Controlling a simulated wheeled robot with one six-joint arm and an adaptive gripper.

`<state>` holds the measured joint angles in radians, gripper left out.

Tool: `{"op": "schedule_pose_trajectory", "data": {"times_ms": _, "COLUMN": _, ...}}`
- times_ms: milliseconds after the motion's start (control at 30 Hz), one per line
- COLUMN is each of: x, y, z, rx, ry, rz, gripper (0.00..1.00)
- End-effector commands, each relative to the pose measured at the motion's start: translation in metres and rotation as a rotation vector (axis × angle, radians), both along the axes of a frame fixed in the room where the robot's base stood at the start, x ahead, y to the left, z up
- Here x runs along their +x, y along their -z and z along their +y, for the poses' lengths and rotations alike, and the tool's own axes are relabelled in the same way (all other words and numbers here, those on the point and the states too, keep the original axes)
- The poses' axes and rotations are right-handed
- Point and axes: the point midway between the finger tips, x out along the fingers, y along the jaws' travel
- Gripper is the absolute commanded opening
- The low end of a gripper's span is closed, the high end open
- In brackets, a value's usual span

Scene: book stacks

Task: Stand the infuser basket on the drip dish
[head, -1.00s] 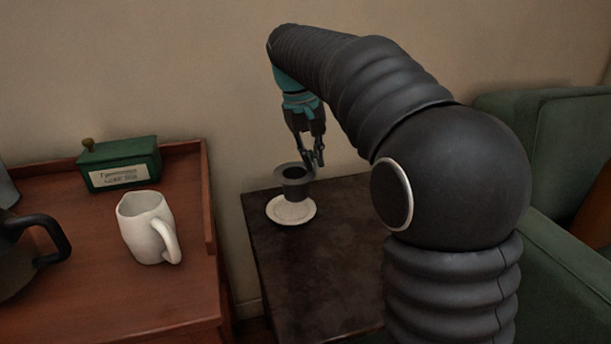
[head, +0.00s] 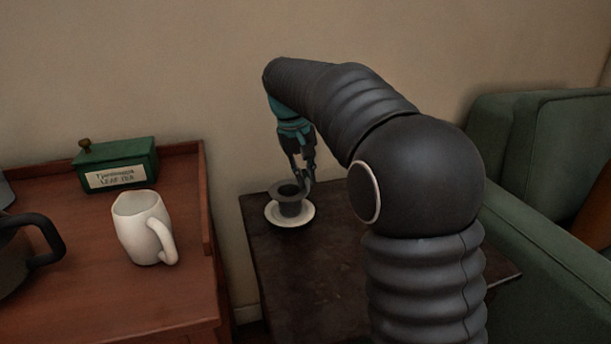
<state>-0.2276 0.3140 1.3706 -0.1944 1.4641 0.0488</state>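The infuser basket (head: 290,207) is a dark grey cup with a wide flat rim. It is upright over the middle of the white drip dish (head: 272,216), and its bottom appears to rest on the dish. The dish lies on the dark side table. My gripper (head: 304,186) points down from above, with its fingers at the right side of the basket's rim. It appears shut on the rim; the exact contact is small and partly hidden.
A wooden tray table (head: 180,302) at the left holds a white mug (head: 138,232), a green tin box (head: 118,166) and a dark pot (head: 18,262). A green armchair (head: 545,250) stands at the right. The dark side table's front (head: 300,290) is clear.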

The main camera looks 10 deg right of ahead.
Motion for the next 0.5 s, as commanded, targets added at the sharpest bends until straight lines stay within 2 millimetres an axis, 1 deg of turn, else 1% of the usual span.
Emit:
{"op": "schedule_pose_trajectory", "data": {"times_ms": 33, "x": -0.0001, "y": 0.0001, "z": 0.0, "rx": 0.0, "ry": 0.0, "rz": 0.0, "gripper": 0.25}}
{"op": "schedule_pose_trajectory", "data": {"times_ms": 67, "x": -0.0001, "y": 0.0001, "z": 0.0, "rx": 0.0, "ry": 0.0, "rz": 0.0, "gripper": 0.33}}
{"op": "schedule_pose_trajectory", "data": {"times_ms": 100, "x": -0.0001, "y": 0.0, "z": 0.0, "rx": 0.0, "ry": 0.0, "rz": 0.0, "gripper": 0.38}}
{"op": "schedule_pose_trajectory", "data": {"times_ms": 367, "x": 0.0, "y": -0.0004, "z": 0.0, "rx": 0.0, "ry": 0.0, "rz": 0.0, "gripper": 0.38}}
{"op": "schedule_pose_trajectory", "data": {"times_ms": 500, "x": 0.0002, "y": -0.0087, "z": 0.0015, "rx": 0.0, "ry": 0.0, "rz": -0.002, "gripper": 0.38}}
